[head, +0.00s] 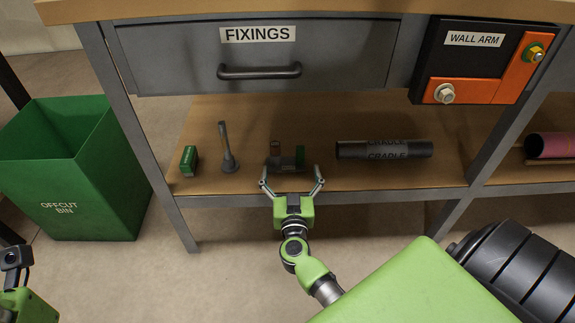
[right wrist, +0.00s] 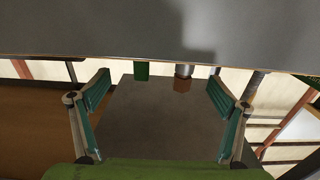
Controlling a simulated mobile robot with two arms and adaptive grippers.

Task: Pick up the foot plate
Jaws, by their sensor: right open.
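A small dark grey flat piece (head: 287,163), which I take for the foot plate, lies on the wooden lower shelf near its front edge. A green block (head: 300,153) and a small brown block (head: 275,147) show at it; I cannot tell whether they are part of it. My right gripper (head: 292,180) is open at the shelf's front edge, its fingers spread towards the piece. In the right wrist view a grey flat surface (right wrist: 150,118) shows between the open fingers, with no clear contact. Of my left gripper (head: 15,275) only a part shows at the lower left.
A grey upright stand (head: 226,148) and a green box (head: 189,160) are left on the shelf. A dark cradle tube (head: 385,149) lies right. Above are the fixings drawer (head: 260,55) and the wall arm panel (head: 470,60). A green offcut bin (head: 75,170) stands left.

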